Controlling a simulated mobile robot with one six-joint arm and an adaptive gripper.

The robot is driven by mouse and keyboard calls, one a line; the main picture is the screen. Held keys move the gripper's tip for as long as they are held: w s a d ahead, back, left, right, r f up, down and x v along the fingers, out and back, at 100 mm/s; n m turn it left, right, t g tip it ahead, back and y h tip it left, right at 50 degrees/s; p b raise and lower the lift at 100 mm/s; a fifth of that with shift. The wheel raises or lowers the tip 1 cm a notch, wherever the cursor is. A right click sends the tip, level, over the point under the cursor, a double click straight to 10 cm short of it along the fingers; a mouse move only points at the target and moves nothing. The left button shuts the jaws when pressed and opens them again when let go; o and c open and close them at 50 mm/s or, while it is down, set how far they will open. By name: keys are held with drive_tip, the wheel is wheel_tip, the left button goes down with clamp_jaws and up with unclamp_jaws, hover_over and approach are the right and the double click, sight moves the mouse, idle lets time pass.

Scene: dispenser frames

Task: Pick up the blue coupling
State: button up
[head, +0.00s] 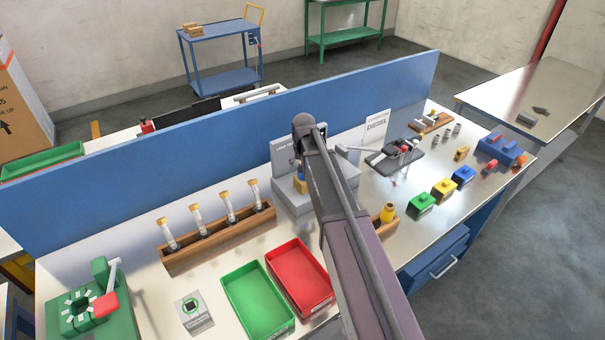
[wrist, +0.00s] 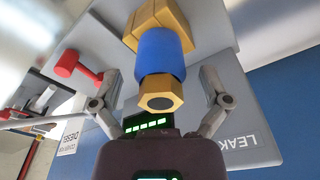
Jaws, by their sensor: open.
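The blue coupling (wrist: 160,55) has a blue middle and brass-coloured hex ends. In the wrist view it lies between the two fingers of my gripper (wrist: 160,88), with a visible gap on each side. My gripper is open and holds nothing. In the head view the coupling (head: 299,184) shows small on the grey leak-test station (head: 290,201), just left of my arm. My arm covers part of the station, and my fingers cannot be made out there.
A green tray (head: 257,300) and a red tray (head: 300,277) stand in front of the station. A wooden rack with several tubes (head: 218,236) is to the left. A blue panel (head: 200,135) runs behind. A grey fixture with a red-handled clamp (head: 396,158) is to the right.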

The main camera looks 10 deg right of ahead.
clamp_jaws()
drive_tip(key=shift+r, duration=0.15)
idle(0.4)
wheel_tip(320, 180, up, 3)
drive_tip(key=p, duration=0.3)
drive_tip(key=s+d+r+p, duration=0.1)
drive_tip(key=s+d+p, duration=0.1)
drive_tip(key=s+d, duration=0.7)
drive_tip(key=s, duration=0.4)
drive_tip(key=shift+s+r, duration=0.15)
drive_tip(key=shift+r, duration=0.2)
drive_tip(key=shift+a+r+p, duration=0.1)
drive_tip(key=shift+r+p, duration=0.35)
drive_tip(key=shift+r+p, duration=2.1)
drive_tip(key=shift+r, duration=0.2)
